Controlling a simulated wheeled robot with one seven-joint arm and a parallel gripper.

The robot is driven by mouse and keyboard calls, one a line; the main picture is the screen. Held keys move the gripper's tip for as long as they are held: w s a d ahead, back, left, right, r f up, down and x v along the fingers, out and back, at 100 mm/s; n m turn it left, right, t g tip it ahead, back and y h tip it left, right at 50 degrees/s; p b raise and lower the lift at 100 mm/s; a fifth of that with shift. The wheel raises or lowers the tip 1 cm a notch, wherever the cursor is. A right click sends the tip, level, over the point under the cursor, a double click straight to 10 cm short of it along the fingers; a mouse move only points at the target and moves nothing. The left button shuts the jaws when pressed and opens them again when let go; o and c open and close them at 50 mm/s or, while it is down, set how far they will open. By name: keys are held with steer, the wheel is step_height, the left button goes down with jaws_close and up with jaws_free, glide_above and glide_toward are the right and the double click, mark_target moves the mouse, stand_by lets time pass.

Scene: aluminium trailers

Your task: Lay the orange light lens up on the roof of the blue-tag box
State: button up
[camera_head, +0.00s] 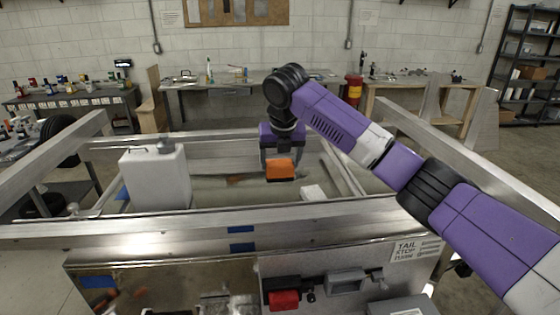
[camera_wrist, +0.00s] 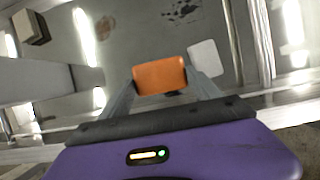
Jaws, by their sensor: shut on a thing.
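The orange light lens (camera_head: 280,170) is held between the fingers of my gripper (camera_head: 280,157), above the trailer bed inside the frame rails. In the wrist view the orange lens (camera_wrist: 160,76) sits between the two fingertips (camera_wrist: 160,88), its flat orange face showing. A blue tag (camera_head: 240,229) is on the near metal rail, with a second blue patch just under it. Another blue patch (camera_head: 97,282) shows on the shiny metal front at lower left. I cannot tell which box is the blue-tag box, and no roof of it is clear.
A white container (camera_head: 156,180) with a grey top stands left of my gripper. A small white block (camera_head: 314,192) lies to the right, below the lens. Metal rails (camera_head: 210,215) surround the bed. A red light (camera_head: 284,299) is on the near panel.

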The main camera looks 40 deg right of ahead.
steer(key=shift+w+f, duration=0.15)
steer(key=shift+w, duration=0.2)
step_height(320, 180, down, 9)
steer(key=b, duration=0.8)
steer(key=shift+f+b, duration=0.2)
steer(key=shift+b, duration=0.1)
steer(key=shift+f, duration=0.5)
steer(key=o, duration=1.6)
steer(key=shift+o, duration=0.2)
steer(key=shift+r+p, duration=4)
steer(key=shift+r, duration=0.55)
